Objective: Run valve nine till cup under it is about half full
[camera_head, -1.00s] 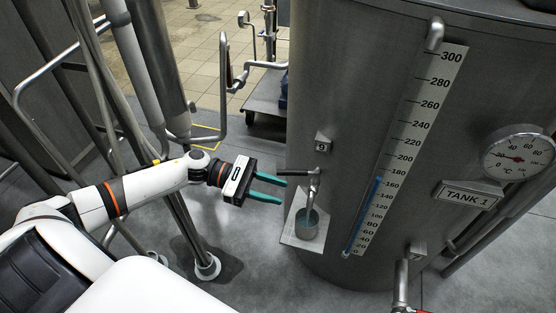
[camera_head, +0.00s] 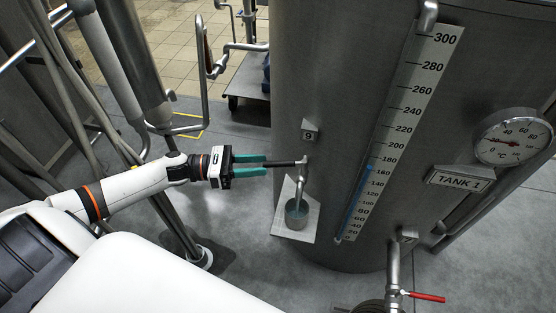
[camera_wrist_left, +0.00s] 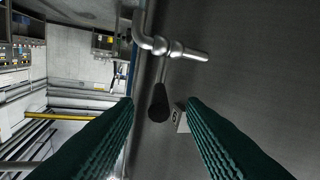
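Valve nine (camera_head: 302,164) is a small metal tap on the tank wall below a tag marked 9 (camera_head: 309,132). Its black lever (camera_head: 284,164) points left, toward my left gripper. A grey metal cup (camera_head: 297,217) stands upright under the spout on a pale ledge (camera_head: 308,232). Its inside looks bluish; I cannot tell the level or whether liquid runs. My left gripper (camera_head: 266,165) is open, its teal fingers on either side of the lever's end. In the left wrist view, the black lever end (camera_wrist_left: 158,104) shows between the spread fingertips, not clamped. My right gripper is out of view.
The tank (camera_head: 350,60) carries a level scale (camera_head: 402,130), a dial (camera_head: 513,138) and a TANK 1 plate (camera_head: 459,179). A red-handled valve (camera_head: 427,297) sits lower right. A cart (camera_head: 247,80) is behind.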

